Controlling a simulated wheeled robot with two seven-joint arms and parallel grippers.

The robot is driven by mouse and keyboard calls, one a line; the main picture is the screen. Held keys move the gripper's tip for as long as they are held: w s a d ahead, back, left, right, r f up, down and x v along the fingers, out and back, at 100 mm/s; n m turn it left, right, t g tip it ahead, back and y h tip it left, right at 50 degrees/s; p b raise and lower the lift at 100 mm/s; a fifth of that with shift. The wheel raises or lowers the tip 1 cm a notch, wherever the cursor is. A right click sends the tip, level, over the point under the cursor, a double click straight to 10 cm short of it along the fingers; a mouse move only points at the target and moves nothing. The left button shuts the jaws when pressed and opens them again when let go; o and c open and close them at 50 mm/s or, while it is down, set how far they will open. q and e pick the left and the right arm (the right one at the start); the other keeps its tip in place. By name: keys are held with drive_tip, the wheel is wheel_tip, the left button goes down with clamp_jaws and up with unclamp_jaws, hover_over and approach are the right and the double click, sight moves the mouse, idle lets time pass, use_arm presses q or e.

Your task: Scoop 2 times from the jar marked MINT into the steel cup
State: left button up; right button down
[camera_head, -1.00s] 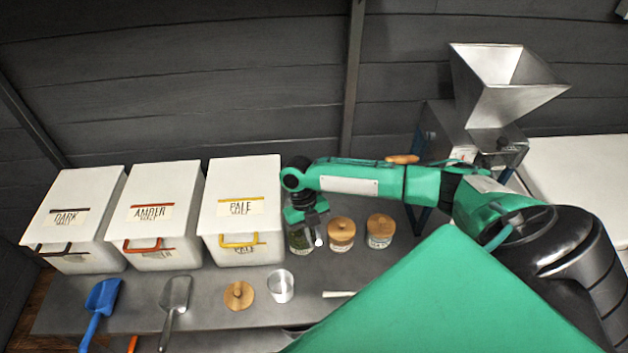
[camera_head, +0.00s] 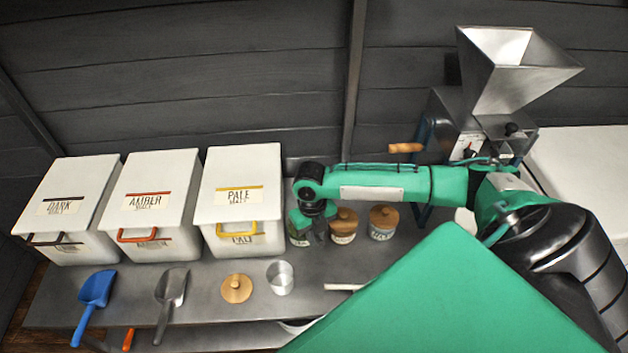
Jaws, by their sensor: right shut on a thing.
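My right gripper (camera_head: 316,236) reaches in from the right and points down by the row of small jars. It is shut on a small scoop, which my gripper and arm hide in this view. The leftmost jar (camera_head: 298,238) has no lid on it and is partly covered by the gripper. Whether the scoop is inside or in front of it, I cannot tell. Its label is not readable, so I cannot confirm MINT. The steel cup (camera_head: 280,278) stands upright nearer the front edge. A loose wooden lid (camera_head: 237,288) lies left of it. My left gripper is not in view.
Two jars with wooden lids, the middle one (camera_head: 343,226) and the right one (camera_head: 382,222), stand close beside my gripper. White malt bins (camera_head: 237,185) fill the left back. A blue scoop (camera_head: 97,290), metal scoop (camera_head: 171,290) and pale stick (camera_head: 342,287) lie in front. A mill (camera_head: 505,75) stands right.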

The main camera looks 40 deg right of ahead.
sight(321, 243)
drive_tip(key=shift+s+a+t+p, duration=0.1)
drive_tip(key=shift+s+t+p, duration=0.35)
drive_tip(key=shift+s+t, duration=0.25)
drive_tip(key=shift+s+a+t+p, duration=0.1)
drive_tip(key=shift+s+t+p, duration=0.25)
drive_tip(key=shift+s+t, duration=0.3)
drive_tip(key=shift+s+t+h, duration=0.15)
drive_tip(key=shift+t+h, duration=0.15)
drive_tip(key=shift+t, duration=0.15)
drive_tip(key=shift+s+r+p, duration=0.1)
drive_tip(key=shift+r+p, duration=0.15)
drive_tip(key=shift+p, duration=0.05)
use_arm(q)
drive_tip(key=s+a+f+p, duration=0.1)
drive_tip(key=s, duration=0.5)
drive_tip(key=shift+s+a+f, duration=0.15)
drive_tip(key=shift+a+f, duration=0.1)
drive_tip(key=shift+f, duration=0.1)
use_arm(e)
drive_tip(key=shift+s+a+r+t, duration=0.1)
drive_tip(key=shift+s+r+t, duration=0.15)
drive_tip(key=shift+r+t, duration=0.4)
drive_tip(key=shift+r, duration=0.15)
